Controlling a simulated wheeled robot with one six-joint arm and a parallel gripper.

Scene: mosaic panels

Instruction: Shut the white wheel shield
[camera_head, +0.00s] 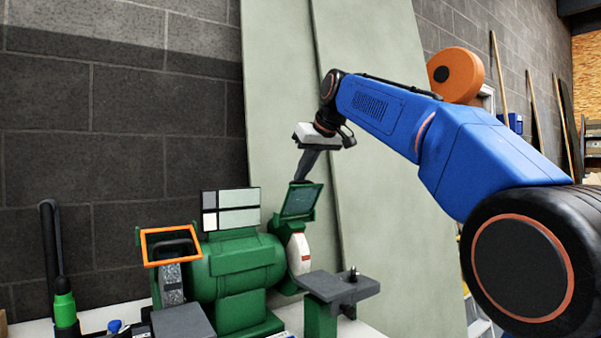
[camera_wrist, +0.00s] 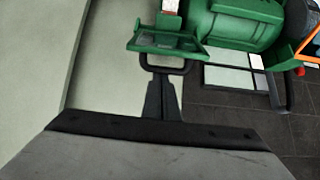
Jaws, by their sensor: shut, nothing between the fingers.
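The white wheel (camera_head: 299,250) is on the right side of a green bench grinder (camera_head: 240,268). Its shield (camera_head: 300,201), a clear pane in a green frame, stands raised and tilted above the wheel. In the wrist view the shield (camera_wrist: 165,42) has a dark loop handle (camera_wrist: 186,68) on its near edge. My gripper (camera_head: 302,181) is shut and empty, pointing down at the shield's top edge. In the wrist view its fingertips (camera_wrist: 163,82) are at the handle loop; I cannot tell whether they touch it.
An orange-framed shield (camera_head: 172,246) sits over the grey wheel (camera_head: 172,283) at left. A panelled plate (camera_head: 231,208) stands behind the grinder. A grey tool rest (camera_head: 338,287) is at the right front. Pale panels (camera_head: 385,200) lean on the wall behind.

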